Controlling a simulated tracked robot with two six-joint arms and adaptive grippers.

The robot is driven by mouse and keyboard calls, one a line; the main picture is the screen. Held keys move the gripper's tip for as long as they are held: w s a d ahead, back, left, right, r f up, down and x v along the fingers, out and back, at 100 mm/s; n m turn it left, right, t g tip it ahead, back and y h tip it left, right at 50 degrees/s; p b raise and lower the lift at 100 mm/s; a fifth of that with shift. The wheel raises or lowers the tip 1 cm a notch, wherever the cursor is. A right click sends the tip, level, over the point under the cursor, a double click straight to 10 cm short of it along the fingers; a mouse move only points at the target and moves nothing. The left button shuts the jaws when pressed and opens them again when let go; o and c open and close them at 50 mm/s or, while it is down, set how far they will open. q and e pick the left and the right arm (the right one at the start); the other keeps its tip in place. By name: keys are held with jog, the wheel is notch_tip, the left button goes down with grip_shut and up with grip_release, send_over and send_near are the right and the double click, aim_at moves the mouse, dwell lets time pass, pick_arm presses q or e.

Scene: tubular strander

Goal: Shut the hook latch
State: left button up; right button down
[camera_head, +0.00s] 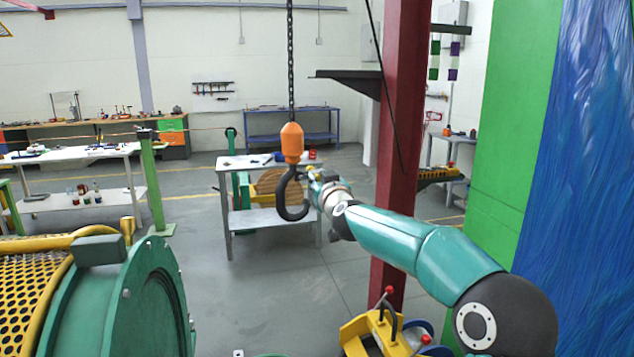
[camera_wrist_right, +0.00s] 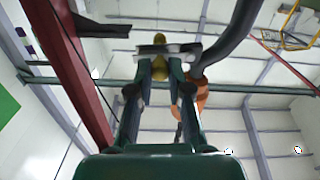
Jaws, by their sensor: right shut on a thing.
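A dark hook (camera_head: 282,200) hangs from an orange block (camera_head: 292,143) on a chain, its mouth facing right. In the right wrist view the dark hook (camera_wrist_right: 226,44) curves past the right side of the fingers, with the orange block (camera_wrist_right: 203,95) behind. My right gripper (camera_head: 312,175) is at the hook's mouth, just right of the shank. In the wrist view the fingers (camera_wrist_right: 160,60) are closed around a brass-coloured piece (camera_wrist_right: 160,71), which looks like the hook latch. The fingers hide much of the latch, so I cannot tell whether it meets the hook tip. My left gripper is out of view.
A grey table (camera_head: 240,222) stands behind the hook. A red column (camera_head: 400,120) rises right of it, behind my right arm. A green and yellow strander drum (camera_head: 120,300) fills the lower left. The floor below the hook is open.

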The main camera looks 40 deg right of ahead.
jog(key=shift+w+a, duration=0.1)
jog(key=shift+a, duration=0.05)
dwell(0.6)
jog(key=shift+m, duration=0.4)
jog(key=shift+w+a+f+m+b, duration=0.2)
jog(key=shift+f+m+b, duration=0.6)
jog(key=shift+m, duration=1.5)
jog(key=shift+w+a+f+m+b, duration=0.1)
jog(key=shift+a+f+m+b, duration=0.2)
jog(key=shift+m+b, duration=1.4)
jog(key=shift+w+a+f+m+b, duration=0.2)
jog(key=shift+f+m, duration=0.45)
jog(key=shift+m, duration=2.25)
jog(key=shift+s, duration=0.1)
